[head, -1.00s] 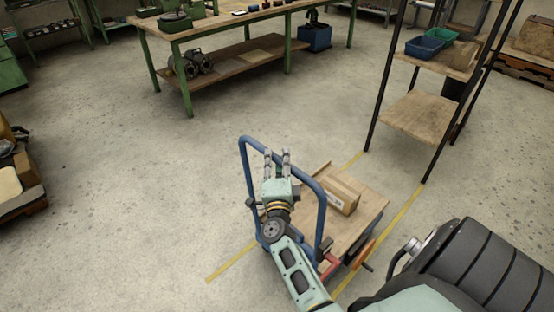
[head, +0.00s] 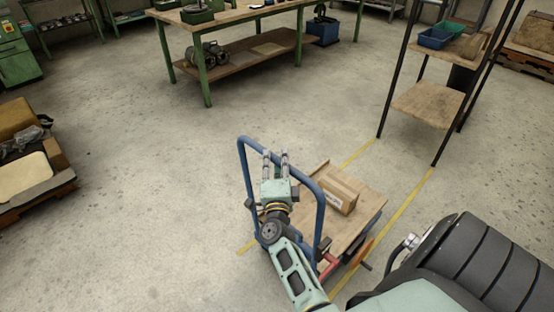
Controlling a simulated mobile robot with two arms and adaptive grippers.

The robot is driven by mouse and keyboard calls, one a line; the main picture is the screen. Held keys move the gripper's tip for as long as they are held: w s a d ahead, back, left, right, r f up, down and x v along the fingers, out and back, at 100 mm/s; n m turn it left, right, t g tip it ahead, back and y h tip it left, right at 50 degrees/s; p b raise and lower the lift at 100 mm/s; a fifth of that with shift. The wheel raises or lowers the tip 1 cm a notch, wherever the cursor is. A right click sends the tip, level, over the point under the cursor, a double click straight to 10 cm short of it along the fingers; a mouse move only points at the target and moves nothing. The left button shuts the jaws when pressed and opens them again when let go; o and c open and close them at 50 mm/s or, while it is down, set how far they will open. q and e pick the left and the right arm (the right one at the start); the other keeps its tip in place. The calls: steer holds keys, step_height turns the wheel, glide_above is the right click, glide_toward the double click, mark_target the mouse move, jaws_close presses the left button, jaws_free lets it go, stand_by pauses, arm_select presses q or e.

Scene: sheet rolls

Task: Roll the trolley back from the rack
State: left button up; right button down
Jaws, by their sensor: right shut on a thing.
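The trolley has a blue tube handle (head: 244,165) and a flat wooden deck (head: 368,203). It stands on the floor between two yellow lines. My right gripper (head: 275,154) is shut on the top bar of the handle, and its arm hides part of the handle and the near end of the deck. A brown cardboard box (head: 338,190) lies on the deck. The rack (head: 428,104), with dark posts and wooden shelves, stands beyond the trolley's far end, with bare floor between them. My left gripper is out of view.
The yellow floor lines (head: 402,210) run from the rack past the trolley. A green workbench (head: 205,75) stands at the back. A loaded pallet (head: 62,180) is at the left edge. The floor left of the trolley is clear.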

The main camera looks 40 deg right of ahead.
steer(key=shift+a+f, duration=0.15)
steer(key=shift+a, duration=0.15)
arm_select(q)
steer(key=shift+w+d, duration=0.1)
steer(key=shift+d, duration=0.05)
arm_select(e)
steer(key=c, duration=1.7)
jaws_free()
steer(key=shift+a, duration=0.15)
steer(key=shift+c, duration=0.2)
steer(key=shift+o, duration=0.9)
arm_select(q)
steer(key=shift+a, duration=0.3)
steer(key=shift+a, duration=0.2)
